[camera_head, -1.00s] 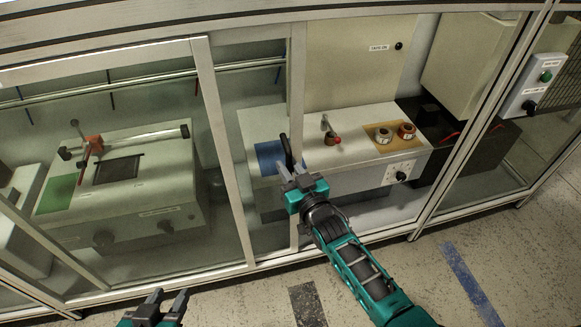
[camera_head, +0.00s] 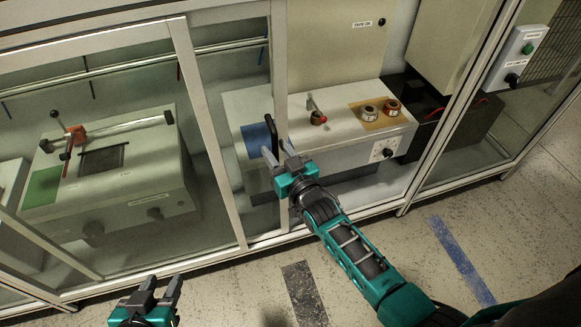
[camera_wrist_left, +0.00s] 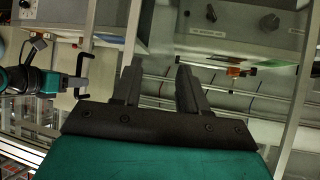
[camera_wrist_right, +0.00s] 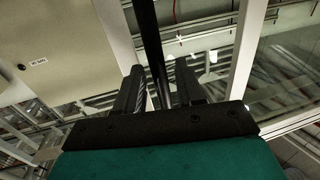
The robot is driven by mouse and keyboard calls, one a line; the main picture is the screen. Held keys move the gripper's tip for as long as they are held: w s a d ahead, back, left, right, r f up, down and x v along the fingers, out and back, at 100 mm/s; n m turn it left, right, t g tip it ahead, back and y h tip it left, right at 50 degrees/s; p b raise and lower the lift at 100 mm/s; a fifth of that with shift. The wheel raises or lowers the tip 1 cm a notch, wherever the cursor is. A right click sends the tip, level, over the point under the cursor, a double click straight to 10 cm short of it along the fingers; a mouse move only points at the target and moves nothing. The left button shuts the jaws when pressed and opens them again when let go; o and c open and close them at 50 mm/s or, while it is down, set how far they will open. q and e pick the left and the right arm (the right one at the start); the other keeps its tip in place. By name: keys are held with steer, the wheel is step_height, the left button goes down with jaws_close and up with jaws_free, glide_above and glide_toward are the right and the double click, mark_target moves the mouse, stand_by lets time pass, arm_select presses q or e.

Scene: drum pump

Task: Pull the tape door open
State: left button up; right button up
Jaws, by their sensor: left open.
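The tape door is the framed glass panel whose edge post (camera_head: 279,70) carries a black handle (camera_head: 269,135). My right gripper (camera_head: 280,152) is at this handle. In the right wrist view, the black handle bar (camera_wrist_right: 151,40) runs between the two fingers (camera_wrist_right: 160,85), with gaps seeming to show beside it. Contact cannot be told. My left gripper (camera_head: 162,288) is open and empty, low in front of the cabinet. In the left wrist view, the handle (camera_wrist_left: 80,70) and my right gripper show at the left.
Behind the glass, a white machine (camera_head: 345,150) holds two tape rolls (camera_head: 380,110) and a red-knobbed lever (camera_head: 318,116). Another machine (camera_head: 120,190) stands behind the left panel. A button box (camera_head: 518,57) is at the right. The floor (camera_head: 390,240) in front is clear.

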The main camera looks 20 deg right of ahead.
arm_select(q)
steer(key=shift+s+a+r+p, duration=0.2)
steer(key=shift+a+r+p, duration=0.2)
steer(key=shift+p, duration=0.45)
arm_select(e)
steer(key=v, duration=1.2)
steer(key=shift+s, duration=0.1)
arm_select(q)
steer(key=p, duration=0.1)
steer(key=r+p, duration=0.1)
steer(key=a+r+p, duration=0.1)
steer(key=shift+s+y, duration=0.3)
steer(key=shift+y, duration=0.1)
arm_select(e)
steer(key=s+d+f+g+h, duration=0.1)
steer(key=s+d+g, duration=0.1)
steer(key=s+g, duration=0.4)
steer(key=s, duration=0.5)
steer(key=shift+d+f+g+h, duration=0.2)
steer(key=shift+g+h, duration=0.2)
arm_select(q)
steer(key=shift+d, duration=0.1)
steer(key=shift+r, duration=0.1)
